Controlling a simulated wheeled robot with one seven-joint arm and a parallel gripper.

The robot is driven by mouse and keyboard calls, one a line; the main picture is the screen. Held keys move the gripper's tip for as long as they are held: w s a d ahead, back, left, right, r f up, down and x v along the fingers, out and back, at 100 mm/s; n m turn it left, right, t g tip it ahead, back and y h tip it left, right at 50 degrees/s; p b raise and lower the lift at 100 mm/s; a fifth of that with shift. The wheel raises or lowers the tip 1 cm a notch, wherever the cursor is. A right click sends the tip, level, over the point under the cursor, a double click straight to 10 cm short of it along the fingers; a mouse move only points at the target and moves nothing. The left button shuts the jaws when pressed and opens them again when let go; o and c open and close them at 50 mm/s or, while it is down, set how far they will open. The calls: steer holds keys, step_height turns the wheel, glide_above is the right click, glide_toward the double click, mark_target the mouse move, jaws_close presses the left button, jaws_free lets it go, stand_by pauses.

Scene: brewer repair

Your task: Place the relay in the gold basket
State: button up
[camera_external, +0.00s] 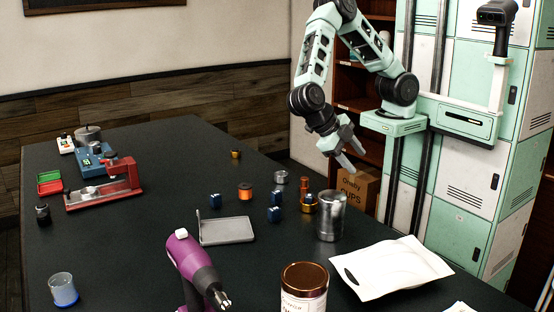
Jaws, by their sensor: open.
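My gripper (350,158) hangs open and empty above the right side of the dark table, pointing down and to the right. Small blue blocks lie on the table, one at the left (214,200), one farther right (276,197) and one just in front of that (274,214). They look like relays, but I cannot tell which one is meant. A small gold cup (308,207), possibly the gold basket, stands beside the steel canister. Another small gold piece (236,154) lies farther back. My gripper touches none of these.
A steel canister (332,217), an orange spool (245,191) and a grey tray (228,231) stand around the blocks. A purple drill (193,262), a brown-lidded jar (304,286) and a white pouch (388,267) are in front. A red device (105,190) is at left. The table's centre-left is clear.

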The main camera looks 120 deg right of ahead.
steer(key=s+r+m+t+h, duration=0.1)
steer(key=s+r+m+t, duration=0.1)
steer(key=s+m, duration=0.4)
steer(key=s+a+r+m+t+h+b, duration=0.1)
steer(key=s+m+t, duration=0.4)
steer(key=s, duration=0.9)
steer(key=shift+s+r+m+h+b, duration=0.3)
steer(key=shift+r+m+h, duration=0.25)
steer(key=shift+m, duration=0.55)
